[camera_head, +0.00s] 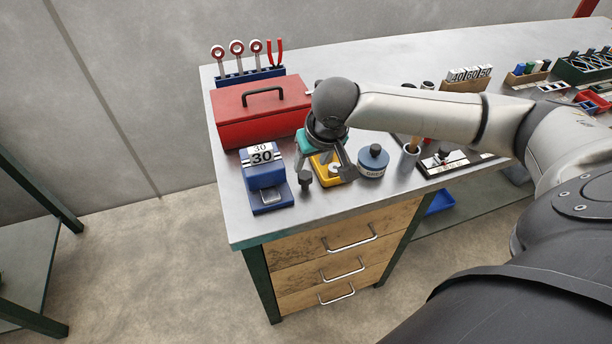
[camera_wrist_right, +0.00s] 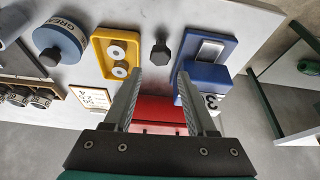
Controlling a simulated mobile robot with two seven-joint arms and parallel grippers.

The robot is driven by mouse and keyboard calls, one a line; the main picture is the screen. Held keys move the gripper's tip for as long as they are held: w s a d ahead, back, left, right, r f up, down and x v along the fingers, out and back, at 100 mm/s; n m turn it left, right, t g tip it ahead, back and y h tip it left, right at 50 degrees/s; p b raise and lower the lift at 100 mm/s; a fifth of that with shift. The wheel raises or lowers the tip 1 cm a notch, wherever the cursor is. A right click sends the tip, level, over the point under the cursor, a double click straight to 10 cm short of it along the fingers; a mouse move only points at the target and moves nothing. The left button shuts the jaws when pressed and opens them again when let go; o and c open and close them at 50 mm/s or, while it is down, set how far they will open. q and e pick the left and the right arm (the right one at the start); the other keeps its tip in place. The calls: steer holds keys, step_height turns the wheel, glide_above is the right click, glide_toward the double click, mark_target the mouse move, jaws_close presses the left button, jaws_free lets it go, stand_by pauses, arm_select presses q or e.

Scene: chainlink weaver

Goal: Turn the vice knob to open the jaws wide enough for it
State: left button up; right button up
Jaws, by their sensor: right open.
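The unit has a low front part with a metal plate. Vice jaws are not clearly visible, and I cannot tell whether the knob joins this unit. In the right wrist view the knob (camera_wrist_right: 160,52) lies beyond the fingertips, between the yellow tray and the blue unit (camera_wrist_right: 207,80). My right gripper (camera_wrist_right: 159,77) is open and empty, pointing at the bench near the knob, not touching it. My left gripper is not in view.
A yellow tray (camera_head: 345,172) holding round metal pieces and a blue grease tin (camera_head: 373,161) stand close right of the knob. A red toolbox (camera_head: 229,127) is behind. The bench's front edge (camera_head: 310,221) is near; the strip before the knob is clear.

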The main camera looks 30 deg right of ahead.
mark_target(305, 176)
steer(key=b+x, duration=0.1)
steer(key=x, duration=0.7)
steer(key=shift+w+f+b, duration=0.1)
steer(key=shift+b, duration=0.25)
jaws_close()
